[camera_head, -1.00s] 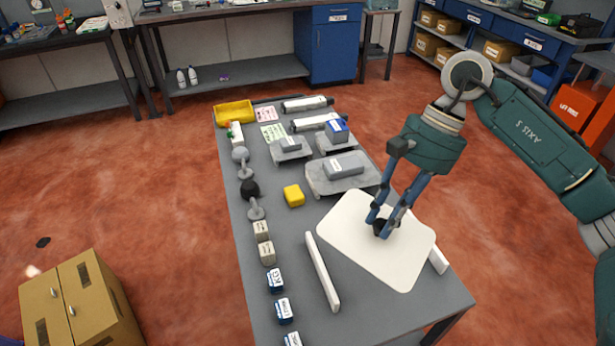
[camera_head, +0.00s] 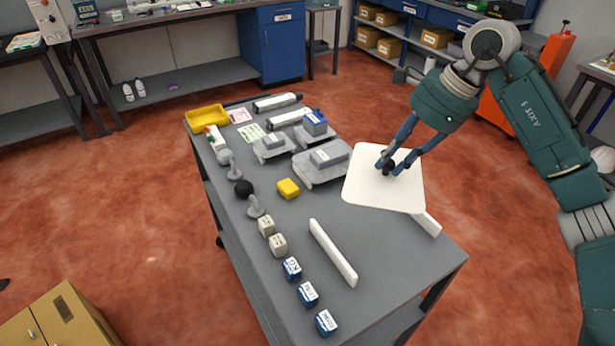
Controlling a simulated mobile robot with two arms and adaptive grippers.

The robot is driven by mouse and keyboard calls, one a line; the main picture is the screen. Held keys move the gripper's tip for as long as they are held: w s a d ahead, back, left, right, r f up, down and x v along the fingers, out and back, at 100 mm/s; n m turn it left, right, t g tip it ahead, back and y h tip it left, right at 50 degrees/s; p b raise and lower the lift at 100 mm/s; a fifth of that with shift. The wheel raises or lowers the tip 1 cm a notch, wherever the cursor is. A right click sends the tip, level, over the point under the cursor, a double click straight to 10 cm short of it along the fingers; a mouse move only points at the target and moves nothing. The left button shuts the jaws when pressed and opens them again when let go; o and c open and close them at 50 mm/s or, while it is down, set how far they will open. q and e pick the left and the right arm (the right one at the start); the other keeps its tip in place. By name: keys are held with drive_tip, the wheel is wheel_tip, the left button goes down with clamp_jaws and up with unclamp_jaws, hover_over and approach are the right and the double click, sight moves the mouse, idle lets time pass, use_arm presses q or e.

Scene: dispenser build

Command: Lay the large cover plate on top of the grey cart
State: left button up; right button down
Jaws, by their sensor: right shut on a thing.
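The large cover plate (camera_head: 362,189) is white with rounded corners and a dark knob in its middle. My right gripper (camera_head: 388,166) is shut on that knob and holds the plate over the right side of the grey cart (camera_head: 225,280). The plate looks raised and hides part of the cart's right edge and part of a white bar (camera_head: 428,224). Another white bar (camera_head: 333,252) lies uncovered on the cart, left of the plate. My left gripper is not in view.
Grey trays with boxes (camera_head: 325,160) stand behind the plate. A yellow block (camera_head: 288,188), dark-knobbed piece (camera_head: 244,189) and several small cubes (camera_head: 292,268) line the cart's left side. A yellow bin (camera_head: 207,116) is at the far end. The near middle of the cart is bare.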

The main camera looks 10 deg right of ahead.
sight(401, 174)
drive_tip(key=shift+w+d+f, duration=0.1)
drive_tip(key=shift+d+f, duration=0.25)
drive_tip(key=f, duration=0.3)
drive_tip(key=d+f+p, duration=0.1)
drive_tip(key=f, duration=0.2)
drive_tip(key=f+p, duration=0.1)
drive_tip(key=f, duration=0.3)
drive_tip(key=f+p, duration=0.1)
drive_tip(key=f, duration=0.3)
drive_tip(key=f+p, duration=0.2)
drive_tip(key=f, duration=0.3)
drive_tip(key=shift+a+f, duration=0.1)
drive_tip(key=shift+a, duration=0.15)
drive_tip(key=shift+f, duration=0.25)
drive_tip(key=shift+d+f, duration=0.1)
drive_tip(key=c, duration=1.9)
unclamp_jaws()
drive_tip(key=shift+b, duration=0.3)
drive_tip(key=o, duration=0.4)
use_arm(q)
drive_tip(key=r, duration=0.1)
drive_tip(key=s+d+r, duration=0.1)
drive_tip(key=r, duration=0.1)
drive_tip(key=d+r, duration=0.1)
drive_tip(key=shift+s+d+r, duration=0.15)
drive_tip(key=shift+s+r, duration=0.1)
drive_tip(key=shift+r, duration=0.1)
